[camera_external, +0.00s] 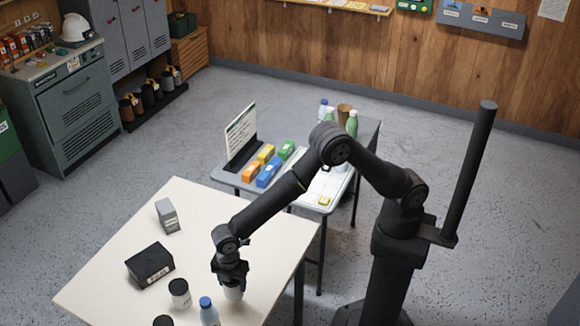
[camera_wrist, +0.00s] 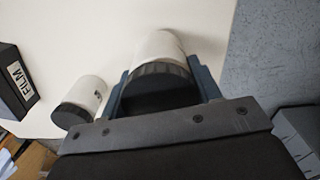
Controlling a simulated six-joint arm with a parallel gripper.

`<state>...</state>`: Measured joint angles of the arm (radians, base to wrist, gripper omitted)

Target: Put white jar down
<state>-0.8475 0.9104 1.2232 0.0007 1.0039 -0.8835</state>
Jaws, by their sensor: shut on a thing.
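A white jar with a dark ridged lid is between the fingers of my gripper (camera_external: 231,279). In the wrist view the jar (camera_wrist: 158,48) sits between the two blue-grey fingers of my gripper (camera_wrist: 165,85), which is shut on it. In the external view the lower white part of the jar (camera_external: 233,293) shows below my gripper, over the cream table (camera_external: 110,283) near its right side. I cannot tell whether its base touches the table. The lid is partly hidden by my gripper in the external view.
A second white jar with a black lid (camera_external: 180,294) and a blue-capped bottle (camera_external: 208,312) stand close by. Another black lid (camera_external: 163,321) shows at the bottom edge. A black FILM box (camera_external: 150,264) and a grey box (camera_external: 167,216) stand further left. The table's middle is clear.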

